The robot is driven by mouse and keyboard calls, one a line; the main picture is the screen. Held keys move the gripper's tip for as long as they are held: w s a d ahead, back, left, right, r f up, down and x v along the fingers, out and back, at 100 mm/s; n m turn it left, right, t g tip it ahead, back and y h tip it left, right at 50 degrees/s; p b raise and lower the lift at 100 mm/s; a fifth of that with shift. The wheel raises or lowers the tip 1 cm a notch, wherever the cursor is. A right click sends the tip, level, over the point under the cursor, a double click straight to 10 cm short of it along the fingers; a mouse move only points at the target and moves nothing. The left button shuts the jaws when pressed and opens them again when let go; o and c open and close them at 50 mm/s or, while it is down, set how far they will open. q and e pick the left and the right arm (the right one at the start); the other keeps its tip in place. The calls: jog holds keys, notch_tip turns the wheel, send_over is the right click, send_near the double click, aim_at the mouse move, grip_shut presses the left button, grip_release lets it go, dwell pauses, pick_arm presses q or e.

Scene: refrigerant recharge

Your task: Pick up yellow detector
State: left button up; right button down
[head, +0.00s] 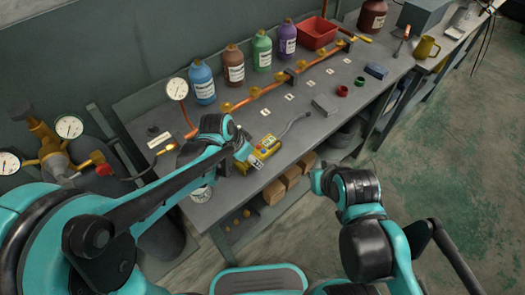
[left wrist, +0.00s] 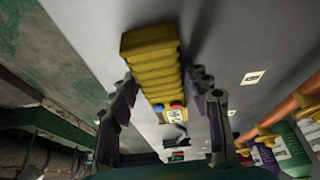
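The yellow detector (head: 268,145) lies on the grey workbench near its front edge, with a dark, bent probe reaching to the right. My left gripper (head: 248,157) is just left of it, low over the bench. In the left wrist view the ribbed yellow body of the detector (left wrist: 152,62), with a red and a blue button, is between the two dark fingers of my left gripper (left wrist: 165,90). The fingers are apart, with a gap visible on the right side; contact on the left side is unclear. My right gripper (head: 322,179) is in front of the bench, away from the detector; its fingers are unclear.
A copper pipe (head: 262,94) with brass valves runs along the bench behind the detector. Several coloured bottles (head: 234,66) and a red tray (head: 316,33) stand at the back. A grey block (head: 325,105) lies to the right. Brown boxes (head: 291,177) sit below the bench top.

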pick_arm(q)
jog(key=c, duration=0.4)
jog(key=shift+c, duration=0.2)
jog(key=shift+r+p, duration=0.35)
jog(key=shift+r, duration=0.25)
jog(key=r, duration=0.1)
jog(key=r+p, duration=0.1)
jog(key=d+r+p, duration=0.1)
jog(key=r, duration=0.1)
jog(key=shift+s, duration=0.25)
jog(key=s+d+r+p, duration=0.4)
jog(key=d+r+p, duration=0.3)
jog(key=d+r, duration=0.2)
jog(key=shift+s+d+r+p, duration=0.25)
jog(key=shift+s+r+p, duration=0.1)
jog(key=shift+r, duration=0.55)
jog(key=shift+w, duration=0.1)
